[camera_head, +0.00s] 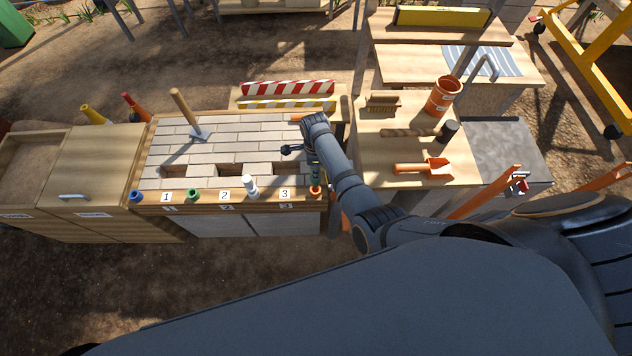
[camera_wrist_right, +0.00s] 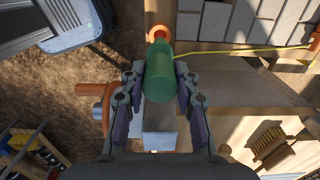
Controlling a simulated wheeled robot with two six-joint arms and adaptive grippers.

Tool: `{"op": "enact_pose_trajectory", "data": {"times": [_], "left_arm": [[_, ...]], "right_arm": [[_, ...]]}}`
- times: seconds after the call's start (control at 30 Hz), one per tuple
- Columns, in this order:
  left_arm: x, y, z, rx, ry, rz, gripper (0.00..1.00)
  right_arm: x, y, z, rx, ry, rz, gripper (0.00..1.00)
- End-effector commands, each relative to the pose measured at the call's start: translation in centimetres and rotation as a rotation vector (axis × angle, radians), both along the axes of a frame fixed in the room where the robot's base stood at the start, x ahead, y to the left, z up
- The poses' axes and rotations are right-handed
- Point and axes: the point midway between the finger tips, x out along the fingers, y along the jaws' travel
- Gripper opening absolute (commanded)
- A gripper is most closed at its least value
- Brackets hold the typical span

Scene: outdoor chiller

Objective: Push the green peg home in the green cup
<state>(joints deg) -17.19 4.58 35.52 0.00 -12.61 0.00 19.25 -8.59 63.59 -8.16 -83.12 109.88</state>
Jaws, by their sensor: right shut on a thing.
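The green cup (camera_head: 192,195) stands on the front ledge of the brick-topped bench, left of the number 2 label; it looks empty. My right gripper (camera_head: 316,172) is at the ledge's right end, far to the right of that cup. In the wrist view my right gripper (camera_wrist_right: 160,98) is shut on the green peg (camera_wrist_right: 161,76). A grey block (camera_wrist_right: 159,138) shows between the fingers behind the peg. The peg's narrow end points at the orange cup (camera_head: 315,190), also in the wrist view (camera_wrist_right: 159,32); I cannot tell whether it touches. My left gripper is out of view.
A blue cup (camera_head: 135,196) and a white piece (camera_head: 250,186) stand on the same ledge. The side table to the right holds an orange scoop (camera_head: 425,167), a brush (camera_head: 382,103) and an orange pot (camera_head: 442,97).

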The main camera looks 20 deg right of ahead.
Motion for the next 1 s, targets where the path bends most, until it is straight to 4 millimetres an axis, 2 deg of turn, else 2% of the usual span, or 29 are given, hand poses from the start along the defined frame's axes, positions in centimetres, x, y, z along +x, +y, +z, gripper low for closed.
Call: {"op": "enact_pose_trajectory", "data": {"times": [0.4, 0.83, 1.0], "left_arm": [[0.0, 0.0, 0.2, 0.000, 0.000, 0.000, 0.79], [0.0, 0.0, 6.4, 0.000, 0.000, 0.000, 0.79], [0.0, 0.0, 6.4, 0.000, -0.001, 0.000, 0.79]], "right_arm": [[0.0, 0.0, 0.2, 0.000, 0.000, 0.000, 0.00], [0.0, 0.0, 6.1, 0.000, -0.001, 0.000, 0.00], [0.1, 0.0, 7.8, 0.000, -0.003, 0.000, 0.00]]}}
